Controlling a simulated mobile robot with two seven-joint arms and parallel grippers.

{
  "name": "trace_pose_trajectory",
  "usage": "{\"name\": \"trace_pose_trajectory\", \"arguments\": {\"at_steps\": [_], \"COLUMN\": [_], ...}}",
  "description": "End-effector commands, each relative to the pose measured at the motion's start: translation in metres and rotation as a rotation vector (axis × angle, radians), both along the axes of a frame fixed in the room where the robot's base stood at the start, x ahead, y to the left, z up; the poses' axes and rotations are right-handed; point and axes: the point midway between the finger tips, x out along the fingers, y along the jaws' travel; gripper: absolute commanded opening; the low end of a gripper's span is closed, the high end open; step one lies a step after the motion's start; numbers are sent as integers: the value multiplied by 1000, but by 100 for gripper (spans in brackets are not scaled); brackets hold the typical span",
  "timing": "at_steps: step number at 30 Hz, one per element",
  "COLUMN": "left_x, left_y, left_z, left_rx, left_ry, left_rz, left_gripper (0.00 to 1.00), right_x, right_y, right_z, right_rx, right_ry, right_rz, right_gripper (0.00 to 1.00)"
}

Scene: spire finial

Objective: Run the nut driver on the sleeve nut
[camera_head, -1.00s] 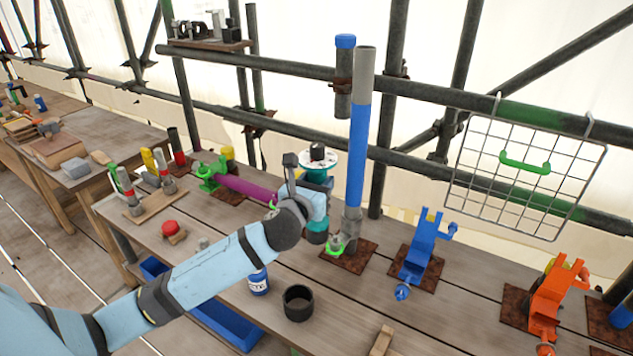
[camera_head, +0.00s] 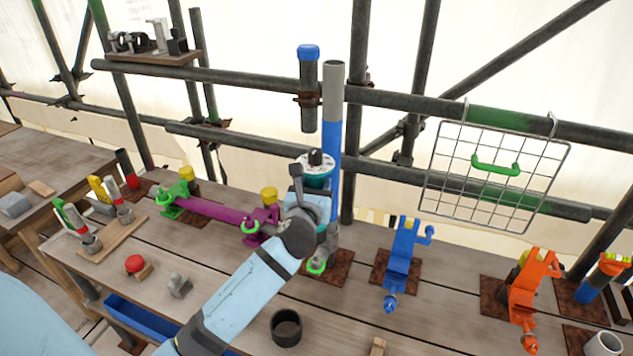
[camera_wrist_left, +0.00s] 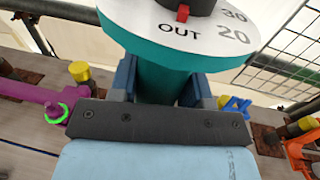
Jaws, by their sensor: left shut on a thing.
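My left gripper (camera_head: 312,200) is shut on the teal nut driver, whose white dial top (camera_head: 315,168) shows above the gripper. In the left wrist view the driver's teal body (camera_wrist_left: 165,82) is between the jaws, and its dial (camera_wrist_left: 190,28) reads OUT. The driver is close in front of the blue and grey post (camera_head: 333,110). A green-ringed nut (camera_head: 316,266) is at the foot of that post, below the gripper. The driver's lower end is hidden by my arm. My right gripper is out of view.
A blue clamp (camera_head: 402,255) and an orange clamp (camera_head: 525,290) stand to the right. A black cup (camera_head: 286,327) is near the front. A wire basket (camera_head: 495,175) hangs from the scaffold rail behind. A red button (camera_head: 134,264) sits at left.

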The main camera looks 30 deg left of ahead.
Motion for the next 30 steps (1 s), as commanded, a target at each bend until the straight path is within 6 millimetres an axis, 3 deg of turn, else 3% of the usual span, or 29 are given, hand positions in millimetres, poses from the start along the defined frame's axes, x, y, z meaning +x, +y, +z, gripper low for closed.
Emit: {"name": "trace_pose_trajectory", "arguments": {"at_steps": [16, 30], "left_x": [0, 0], "left_y": [1, 1], "left_z": [2, -30], "left_rx": [3, 1], "left_ry": [-4, -4], "left_rz": [5, 4], "left_gripper": [13, 13], "right_x": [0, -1], "right_y": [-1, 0], "right_z": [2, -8], "right_rx": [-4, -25], "right_ry": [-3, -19], "right_rz": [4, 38], "right_gripper": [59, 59]}}
